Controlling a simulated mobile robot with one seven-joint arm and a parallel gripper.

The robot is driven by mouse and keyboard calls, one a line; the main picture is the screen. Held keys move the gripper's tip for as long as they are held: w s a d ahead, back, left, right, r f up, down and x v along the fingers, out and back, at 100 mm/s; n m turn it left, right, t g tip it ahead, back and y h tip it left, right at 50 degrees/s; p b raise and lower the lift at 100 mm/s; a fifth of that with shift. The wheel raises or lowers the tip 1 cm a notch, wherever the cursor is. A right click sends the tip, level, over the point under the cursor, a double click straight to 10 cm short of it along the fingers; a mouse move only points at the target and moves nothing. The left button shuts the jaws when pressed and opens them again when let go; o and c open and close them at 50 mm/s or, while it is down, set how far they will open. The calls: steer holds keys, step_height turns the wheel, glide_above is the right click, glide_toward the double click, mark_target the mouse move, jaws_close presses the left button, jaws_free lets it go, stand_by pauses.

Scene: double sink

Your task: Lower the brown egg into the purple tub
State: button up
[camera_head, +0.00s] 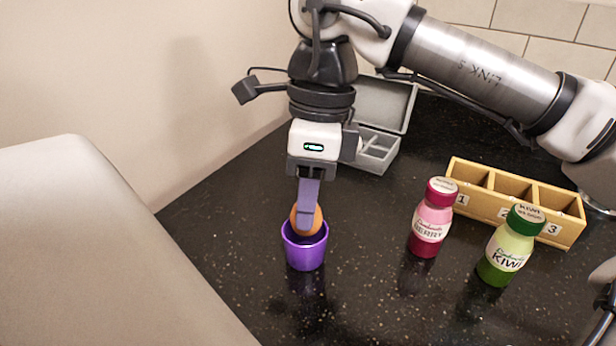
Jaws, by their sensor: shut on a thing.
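The purple tub (306,256) stands upright on the dark counter, left of the bottles. The brown egg (315,222) is at the tub's mouth, its lower part hidden behind the front rim. My gripper (306,225) points straight down over the tub and is shut on the egg. One finger covers the egg's middle, and the other finger is hidden. I cannot tell whether the egg touches the tub.
A berry bottle (432,218) and a kiwi bottle (510,248) stand to the right. Behind them is a wooden box with numbered compartments (480,207). A grey open-lidded case (386,108) lies behind my gripper. A pale rounded surface (90,240) fills the left.

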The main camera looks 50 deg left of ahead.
steer(key=shift+f+b, duration=0.55)
steer(key=shift+f, duration=0.35)
stand_by(0.4)
steer(key=o, duration=0.7)
steer(key=shift+r, duration=0.1)
step_height(320, 180, up, 8)
steer(key=p, duration=0.5)
steer(key=w+a+r+p, duration=0.2)
steer(key=w+r, duration=0.1)
steer(key=w, duration=0.5)
steer(key=w+a+r+p, duration=0.2)
steer(key=w+r+p, duration=0.1)
steer(key=w, duration=0.4)
steer(key=w+a+r+p, duration=0.2)
steer(key=w+r+p, duration=0.1)
steer(key=w, duration=0.5)
steer(key=shift+w+r, duration=0.3)
